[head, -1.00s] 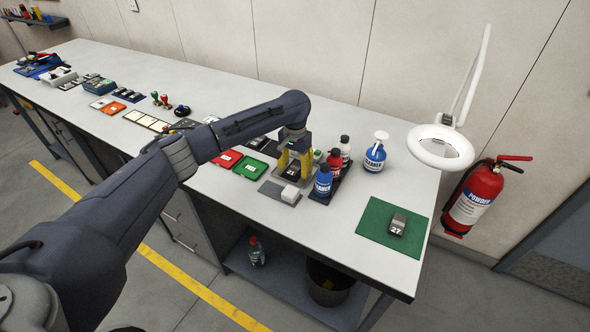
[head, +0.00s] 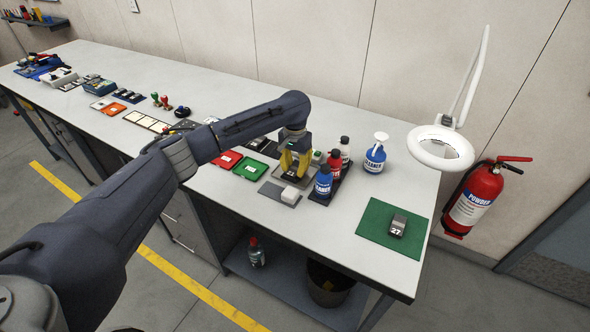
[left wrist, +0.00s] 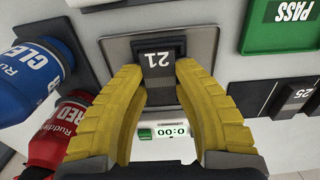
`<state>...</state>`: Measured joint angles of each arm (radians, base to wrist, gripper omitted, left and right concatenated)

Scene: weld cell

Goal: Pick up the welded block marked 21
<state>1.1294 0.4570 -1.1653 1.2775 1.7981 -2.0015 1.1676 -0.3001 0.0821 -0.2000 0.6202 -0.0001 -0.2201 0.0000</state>
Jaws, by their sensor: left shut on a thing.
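The welded block marked 21 (left wrist: 158,64) is dark grey with a white number, upside down in the left wrist view. It sits on the square metal plate (left wrist: 203,45) of a scale with a small display (left wrist: 161,131). My left gripper (left wrist: 161,88), with yellow fingers, is shut on the block, one finger on each side. In the head view the left gripper (head: 294,163) is low over the bench, and its fingers mostly hide the block. I cannot tell any gap between block and plate. My right gripper is not in view.
Blue (head: 323,181) and red (head: 333,165) bottles stand close to the right of the gripper. A green PASS tray (head: 250,169) lies to its left and a white piece on a grey pad (head: 290,195) in front. Block 27 (head: 397,226) sits on a green mat (head: 374,237).

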